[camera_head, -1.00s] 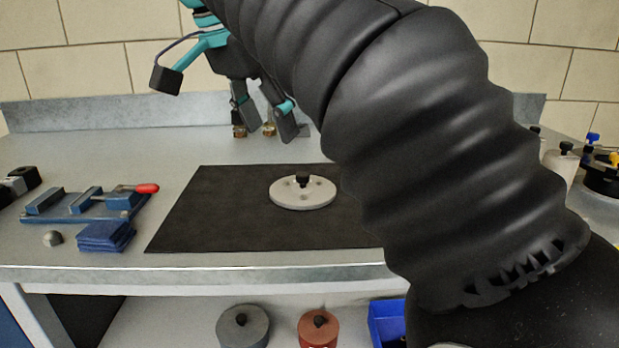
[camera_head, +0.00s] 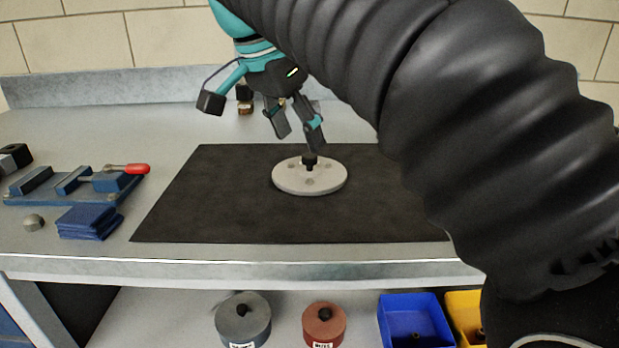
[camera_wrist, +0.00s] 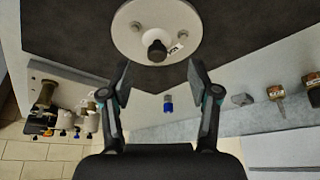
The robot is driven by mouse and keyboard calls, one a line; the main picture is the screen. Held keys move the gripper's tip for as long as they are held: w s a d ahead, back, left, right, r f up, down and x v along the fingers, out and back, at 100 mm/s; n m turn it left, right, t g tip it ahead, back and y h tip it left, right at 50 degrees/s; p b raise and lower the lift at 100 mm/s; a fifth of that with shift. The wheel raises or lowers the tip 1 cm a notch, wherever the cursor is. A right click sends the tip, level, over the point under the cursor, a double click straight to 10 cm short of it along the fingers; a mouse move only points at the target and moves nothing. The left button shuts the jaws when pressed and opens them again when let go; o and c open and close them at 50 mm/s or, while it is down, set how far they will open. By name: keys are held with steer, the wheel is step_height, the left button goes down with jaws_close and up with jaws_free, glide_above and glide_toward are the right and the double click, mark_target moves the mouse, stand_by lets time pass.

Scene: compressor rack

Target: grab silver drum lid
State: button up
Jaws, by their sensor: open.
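The silver drum lid (camera_head: 290,178) is a pale round disc with a black knob on top and small holes. It lies flat on the black mat (camera_head: 190,205) on the bench. My gripper (camera_head: 298,140) is open and empty, just above and behind the knob, with one fingertip showing close to it in the head view. In the wrist view the lid (camera_wrist: 135,38) is at the top, with its black knob and a small label. My gripper (camera_wrist: 157,72) shows there with fingers spread, and the knob appears between and just beyond the fingertips.
A blue fixture (camera_head: 75,187) with a red handle and folded blue cloths (camera_head: 90,222) lie left of the mat. Below the bench are a grey drum (camera_head: 243,322), a red drum (camera_head: 323,326) and a blue bin (camera_head: 412,322). The mat around the lid is clear.

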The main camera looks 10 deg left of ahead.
mark_target(309, 155)
steer(key=shift+b+x, duration=0.55)
steer(key=shift+x, duration=2.15)
steer(key=shift+d+r, duration=0.1)
steer(key=shift+d, duration=0.1)
jaws_close()
